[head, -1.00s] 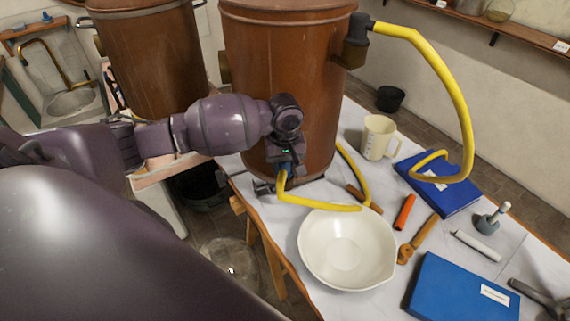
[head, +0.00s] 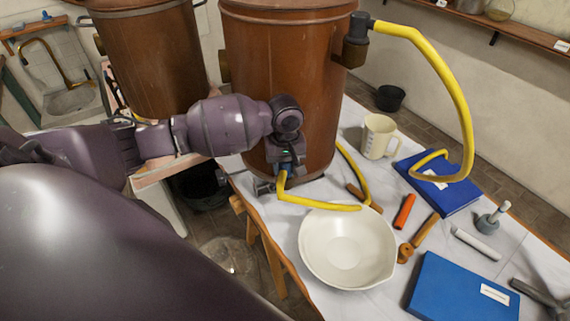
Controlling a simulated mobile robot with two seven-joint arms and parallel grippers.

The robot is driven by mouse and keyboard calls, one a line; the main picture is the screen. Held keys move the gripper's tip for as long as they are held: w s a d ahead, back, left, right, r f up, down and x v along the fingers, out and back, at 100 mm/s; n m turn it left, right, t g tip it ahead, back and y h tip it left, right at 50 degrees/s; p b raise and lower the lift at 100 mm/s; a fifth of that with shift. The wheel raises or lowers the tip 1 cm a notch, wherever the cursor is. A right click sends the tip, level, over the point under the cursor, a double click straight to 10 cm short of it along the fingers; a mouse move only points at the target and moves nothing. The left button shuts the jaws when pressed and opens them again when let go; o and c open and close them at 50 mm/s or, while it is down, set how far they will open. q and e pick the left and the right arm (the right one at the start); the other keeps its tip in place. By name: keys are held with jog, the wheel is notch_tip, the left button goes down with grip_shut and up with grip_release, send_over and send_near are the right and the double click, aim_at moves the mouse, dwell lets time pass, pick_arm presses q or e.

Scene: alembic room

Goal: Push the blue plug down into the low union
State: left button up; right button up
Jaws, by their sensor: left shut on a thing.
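My left gripper (head: 285,166) is at the low front of the large copper-brown vessel (head: 290,85). It is shut on the blue plug (head: 284,171) at the end of the yellow hose (head: 310,204). The low union (head: 263,186) shows as a dark grey fitting at the vessel's foot, just left of the plug. The gripper and plug largely cover where plug and union meet, so I cannot tell how deep the plug sits.
A white bowl (head: 345,272) stands just in front of the hose. A beige jug (head: 377,136), blue books (head: 462,288), an orange stick (head: 404,211) and a wooden-handled tool (head: 425,230) lie to the right. A second yellow hose (head: 455,80) arches from the vessel's upper fitting.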

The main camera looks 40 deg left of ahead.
pick_arm(q)
jog(key=shift+f, duration=0.2)
jog(key=o, duration=1)
jog(key=shift+r, duration=0.15)
jog(key=shift+r, duration=3.25)
jog(key=shift+r, duration=0.15)
jog(key=shift+s, duration=0.1)
